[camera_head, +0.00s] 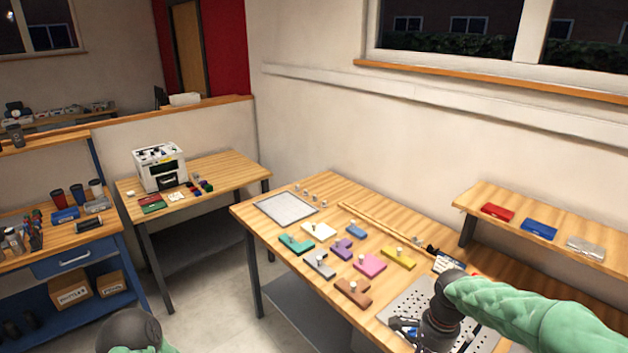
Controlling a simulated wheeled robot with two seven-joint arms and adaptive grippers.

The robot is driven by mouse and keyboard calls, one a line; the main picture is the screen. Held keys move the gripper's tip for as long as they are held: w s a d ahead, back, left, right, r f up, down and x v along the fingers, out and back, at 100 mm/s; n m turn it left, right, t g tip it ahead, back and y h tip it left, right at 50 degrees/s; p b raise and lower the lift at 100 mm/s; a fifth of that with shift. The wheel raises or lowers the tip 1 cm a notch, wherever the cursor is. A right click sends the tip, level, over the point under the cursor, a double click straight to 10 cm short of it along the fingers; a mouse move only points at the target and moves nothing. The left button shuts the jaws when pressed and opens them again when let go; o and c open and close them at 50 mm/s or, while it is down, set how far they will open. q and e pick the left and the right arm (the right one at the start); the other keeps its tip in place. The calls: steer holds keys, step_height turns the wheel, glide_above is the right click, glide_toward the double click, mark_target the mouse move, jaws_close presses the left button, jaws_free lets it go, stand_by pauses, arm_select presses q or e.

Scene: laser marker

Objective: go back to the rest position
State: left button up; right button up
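My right arm, in a green sleeve, comes in from the lower right. Its dark gripper (402,326) hangs over the left edge of a perforated metal plate (405,297) at the near right of the wooden table (255,222). Its fingers are small and partly merged with the dark wrist, so I cannot tell whether they are open or shut. I make out nothing held in it. Of my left arm, only a dark rounded part and some green sleeve show at the lower left edge; its gripper is out of view.
Several coloured blocks, among them a pink one (370,265) and a brown one (353,292), lie on the table beside a grey panel (286,208). A white machine (160,167) stands on another table. A shelf (480,196) with small cases runs along the right wall.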

steer(key=s+a+f+n+y, duration=0.2)
steer(key=a+f+n, duration=0.3)
steer(key=f, duration=0.6)
steer(key=s+a+f+n, duration=0.3)
steer(key=s+a+f, duration=0.2)
steer(key=s+f, duration=0.3)
steer(key=s+a+f+n+y, duration=0.1)
steer(key=s+a+f+n, duration=0.3)
steer(key=f, duration=0.7)
steer(key=s+a, duration=0.2)
steer(key=s, duration=0.2)
steer(key=shift+s+a, duration=0.2)
steer(key=shift+s, duration=0.05)
steer(key=shift+f, duration=0.1)
